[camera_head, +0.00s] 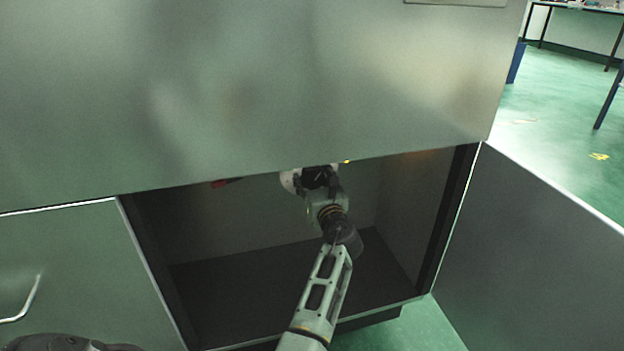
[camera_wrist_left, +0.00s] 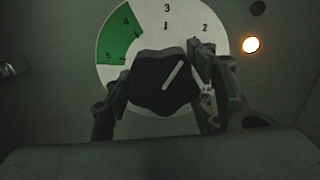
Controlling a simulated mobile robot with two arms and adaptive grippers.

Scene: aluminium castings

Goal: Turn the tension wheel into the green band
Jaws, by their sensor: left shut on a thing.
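The tension wheel (camera_wrist_left: 165,88) is a black lobed knob with a pale pointer line, seen in the left wrist view. It sits on a white round dial (camera_wrist_left: 148,22) with numbers. Its pointer leans up and right, roughly toward the 2. The green band (camera_wrist_left: 119,40) lies on the dial's upper left, by the 4 and 5, away from the pointer. My left gripper (camera_wrist_left: 160,92) is shut on the wheel, one finger on each side.
The cabinet's upper front panel (camera_head: 240,90) hangs over the opening. An open door (camera_head: 540,250) stands at the right. An orange lamp (camera_wrist_left: 251,44) glows right of the dial, with a dark round hole (camera_wrist_left: 258,8) above it. The cabinet floor (camera_head: 240,280) looks bare.

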